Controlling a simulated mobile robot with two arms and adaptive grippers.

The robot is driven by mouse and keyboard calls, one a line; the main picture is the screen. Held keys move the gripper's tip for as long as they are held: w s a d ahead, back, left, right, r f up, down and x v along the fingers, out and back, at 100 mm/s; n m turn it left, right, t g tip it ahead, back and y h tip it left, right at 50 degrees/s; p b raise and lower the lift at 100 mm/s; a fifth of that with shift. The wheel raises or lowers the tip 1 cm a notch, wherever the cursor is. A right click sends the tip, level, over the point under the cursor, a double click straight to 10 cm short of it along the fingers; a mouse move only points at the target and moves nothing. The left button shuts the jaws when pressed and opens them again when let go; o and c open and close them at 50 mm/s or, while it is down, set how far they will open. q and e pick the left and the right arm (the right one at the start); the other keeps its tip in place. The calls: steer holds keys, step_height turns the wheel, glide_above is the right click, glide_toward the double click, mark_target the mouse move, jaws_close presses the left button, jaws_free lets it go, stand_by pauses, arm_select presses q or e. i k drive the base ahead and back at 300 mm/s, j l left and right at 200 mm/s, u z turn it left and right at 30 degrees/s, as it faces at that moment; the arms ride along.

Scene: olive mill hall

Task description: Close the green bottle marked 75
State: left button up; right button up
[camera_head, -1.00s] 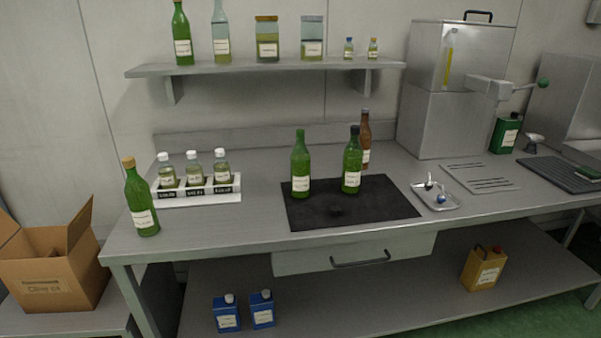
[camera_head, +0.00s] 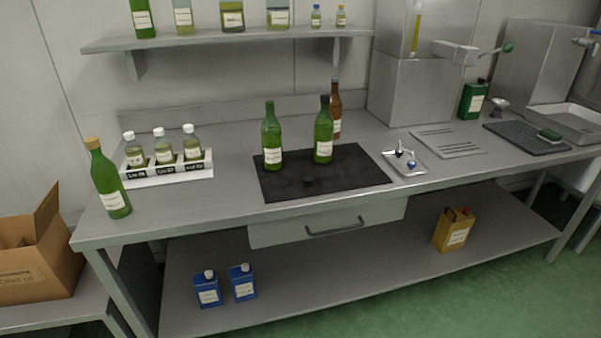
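Two green bottles stand upright on the black mat (camera_head: 335,178) on the steel bench. The left green bottle (camera_head: 271,138) shows no dark cap; its top looks green. The right green bottle (camera_head: 323,132) has a dark cap. Another green bottle (camera_head: 107,182) with a tan top stands at the bench's left end. The labels are too small to read, so I cannot tell which bottle is marked 75. A small dark item (camera_head: 308,181) lies on the mat near its front edge. Neither of my grippers is in view.
A brown bottle (camera_head: 335,108) stands behind the mat. A white rack (camera_head: 169,178) with small bottles is on the left. A small tray (camera_head: 404,163) lies right of the mat. A shelf (camera_head: 230,38) hangs above. The bench front between rack and mat is clear.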

mark_target(270, 129)
steer(key=i+l+u, duration=0.5)
steer(key=l, duration=0.2)
steer(key=i+l+u, duration=0.15)
steer(key=l+u, duration=0.15)
steer(key=i+l+u, duration=0.25)
steer(key=l, duration=0.25)
steer(key=k, duration=0.1)
